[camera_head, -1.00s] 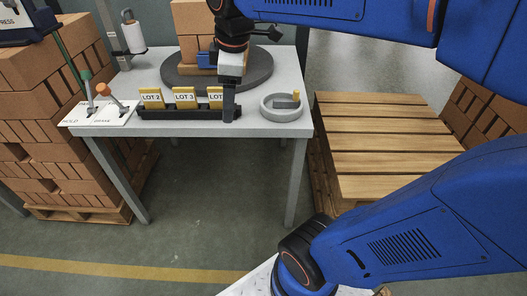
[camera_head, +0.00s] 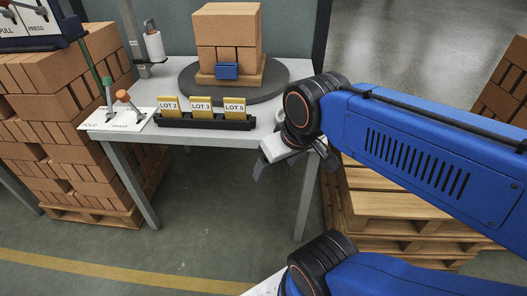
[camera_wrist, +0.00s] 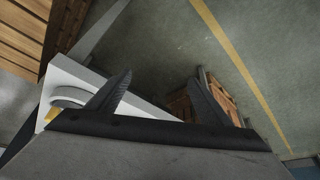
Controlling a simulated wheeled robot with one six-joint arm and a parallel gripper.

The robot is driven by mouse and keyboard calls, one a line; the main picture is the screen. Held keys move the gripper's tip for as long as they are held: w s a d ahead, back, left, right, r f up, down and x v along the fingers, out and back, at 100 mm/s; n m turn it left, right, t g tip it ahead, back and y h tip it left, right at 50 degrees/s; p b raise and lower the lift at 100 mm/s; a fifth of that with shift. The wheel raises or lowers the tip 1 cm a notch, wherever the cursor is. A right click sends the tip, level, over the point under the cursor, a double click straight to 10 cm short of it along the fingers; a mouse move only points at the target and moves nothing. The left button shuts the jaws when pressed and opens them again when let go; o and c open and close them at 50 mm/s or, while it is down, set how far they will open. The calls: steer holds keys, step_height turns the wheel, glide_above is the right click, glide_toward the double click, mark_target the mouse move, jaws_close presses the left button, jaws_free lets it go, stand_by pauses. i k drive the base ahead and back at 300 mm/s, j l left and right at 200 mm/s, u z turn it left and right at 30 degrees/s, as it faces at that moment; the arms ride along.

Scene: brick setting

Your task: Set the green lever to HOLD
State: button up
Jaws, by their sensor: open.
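The green lever (camera_head: 108,90) stands upright, leaning slightly left, on a white plate (camera_head: 140,124) at the table's front left corner. Beside it on the right is an orange-knobbed lever (camera_head: 124,97), tilted to the left. My gripper (camera_head: 290,168) is at the table's front right edge, well right of the levers. In the wrist view my gripper (camera_wrist: 160,82) has its fingers apart with nothing between them; the levers are out of that view.
A black rack (camera_head: 205,122) with yellow lot cards sits right of the plate. Behind it, a round turntable (camera_head: 190,82) bears bricks and a blue block. Stacked bricks (camera_head: 60,95) stand left of the table (camera_head: 215,143). A wooden pallet stack (camera_head: 370,205) is at the right.

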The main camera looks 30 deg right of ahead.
mark_target(106, 81)
steer(key=i+j, duration=0.1)
steer(key=j, duration=0.35)
steer(key=i+j+z, duration=0.15)
steer(key=j, duration=0.3)
steer(key=i+j+z, duration=0.2)
steer(key=j+z, duration=0.25)
steer(key=j, duration=0.75)
steer(key=j+z, duration=0.5)
steer(key=j, duration=0.65)
steer(key=j+z, duration=0.25)
steer(key=j, duration=0.35)
steer(key=j+z, duration=0.25)
steer(key=j, duration=0.4)
steer(key=j+z, duration=0.25)
steer(key=j, duration=0.35)
steer(key=k+j+z, duration=0.25)
steer(key=j, duration=0.35)
steer(key=i+j+z, duration=0.1)
steer(key=j, duration=0.15)
steer(key=i+j, duration=0.1)
steer(key=j, duration=0.2)
steer(key=z, duration=0.05)
